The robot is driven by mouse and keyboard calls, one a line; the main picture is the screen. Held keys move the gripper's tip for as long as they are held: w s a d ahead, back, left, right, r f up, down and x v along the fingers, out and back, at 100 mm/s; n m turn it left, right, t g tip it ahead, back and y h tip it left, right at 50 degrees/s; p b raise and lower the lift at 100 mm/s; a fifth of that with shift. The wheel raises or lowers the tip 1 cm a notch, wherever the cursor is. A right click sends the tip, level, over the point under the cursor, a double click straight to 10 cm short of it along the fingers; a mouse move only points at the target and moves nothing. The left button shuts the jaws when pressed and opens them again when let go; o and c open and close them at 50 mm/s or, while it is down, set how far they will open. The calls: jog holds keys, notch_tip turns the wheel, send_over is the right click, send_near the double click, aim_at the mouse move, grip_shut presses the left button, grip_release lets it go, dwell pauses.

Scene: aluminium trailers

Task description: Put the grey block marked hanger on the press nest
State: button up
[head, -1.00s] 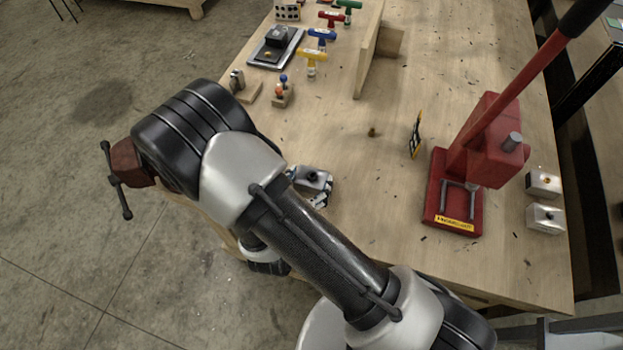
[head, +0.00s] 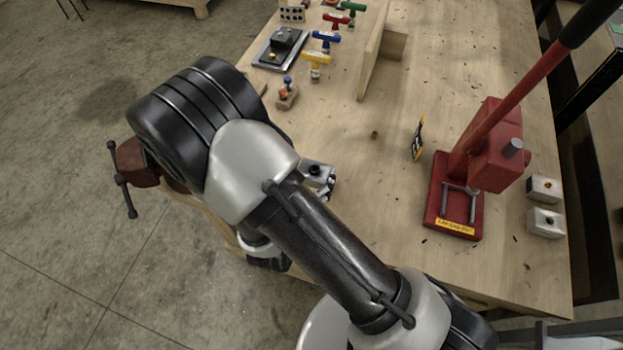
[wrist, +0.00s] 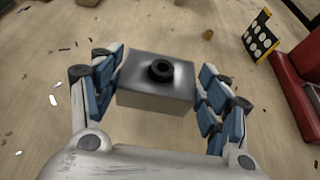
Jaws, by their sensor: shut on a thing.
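My gripper (wrist: 161,78) is shut on a grey block (wrist: 150,99) with a black ring-shaped bushing on top, one padded finger on each side. The block's marking cannot be read. In the head view the held block (head: 316,168) shows just past my arm, which hides most of the gripper; it is over the table left of the press. The red press (head: 489,150) stands at the right with its long lever raised to the upper right. Its nest (head: 459,203), between two metal posts on the red base above a yellow label, looks empty.
Two light grey blocks (head: 543,188) (head: 545,222) sit right of the press. A small dotted black-and-yellow card (head: 417,140) stands left of it. A wooden upright board (head: 372,50) and coloured T-handles (head: 316,60) are farther back. The table between block and press is mostly clear.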

notch_tip(320, 180, up, 16)
jog(key=p, duration=0.4)
